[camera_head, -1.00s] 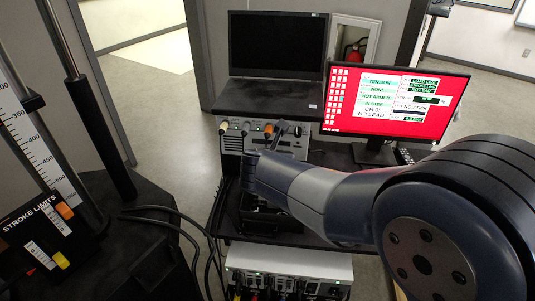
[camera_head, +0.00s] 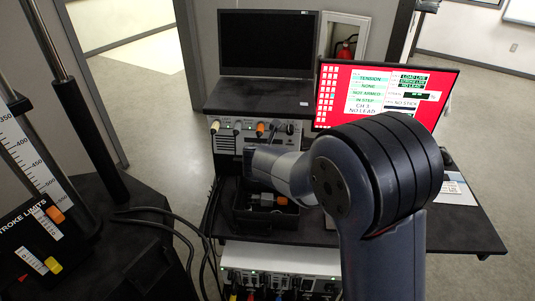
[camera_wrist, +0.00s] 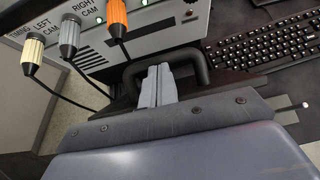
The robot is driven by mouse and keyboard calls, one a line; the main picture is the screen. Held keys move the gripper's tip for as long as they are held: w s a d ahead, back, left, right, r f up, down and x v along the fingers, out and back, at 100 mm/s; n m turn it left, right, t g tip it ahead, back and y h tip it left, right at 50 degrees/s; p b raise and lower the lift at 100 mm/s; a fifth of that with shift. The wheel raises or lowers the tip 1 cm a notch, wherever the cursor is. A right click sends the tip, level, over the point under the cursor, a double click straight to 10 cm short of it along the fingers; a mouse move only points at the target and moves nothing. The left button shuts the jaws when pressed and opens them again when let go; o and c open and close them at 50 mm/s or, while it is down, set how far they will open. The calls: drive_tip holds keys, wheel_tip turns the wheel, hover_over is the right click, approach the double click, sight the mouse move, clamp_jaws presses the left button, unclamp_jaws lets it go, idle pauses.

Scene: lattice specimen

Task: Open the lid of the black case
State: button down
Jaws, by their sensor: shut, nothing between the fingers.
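The black case (camera_head: 240,217) sits on the black cart shelf, below the connector panel. Its inside shows from above, with a grey and orange item (camera_head: 266,199) in it. Its lid is not clearly visible; my arm covers part of the area behind the case. My gripper (camera_wrist: 157,82) is shut and empty in the wrist view. Its fingertips are in front of a black loop handle (camera_wrist: 196,62); I cannot tell whether they touch it or what the handle belongs to. In the head view my wrist hides the fingers.
The connector panel (camera_head: 225,143) with several plugs stands behind the case. A keyboard (camera_wrist: 262,50) lies at the right in the wrist view. Loose black cables (camera_head: 190,222) hang at the left.

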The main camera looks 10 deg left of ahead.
drive_tip(key=shift+w+r+p, duration=0.15)
drive_tip(key=shift+w+p, duration=0.15)
drive_tip(key=shift+w, duration=0.05)
idle(0.7)
drive_tip(key=shift+w+a+r+p, duration=0.1)
drive_tip(key=shift+w+r+p, duration=0.15)
drive_tip(key=shift+w+p, duration=0.4)
drive_tip(key=w+p, duration=0.3)
drive_tip(key=w, duration=0.3)
drive_tip(key=shift+a+p, duration=0.35)
drive_tip(key=shift+w+f, duration=0.1)
drive_tip(key=shift+w, duration=0.05)
drive_tip(key=s+r+p, duration=0.4)
drive_tip(key=r+p, duration=0.2)
drive_tip(key=r, duration=0.3)
drive_tip(key=shift+s+d, duration=0.15)
drive_tip(key=shift+d, duration=0.05)
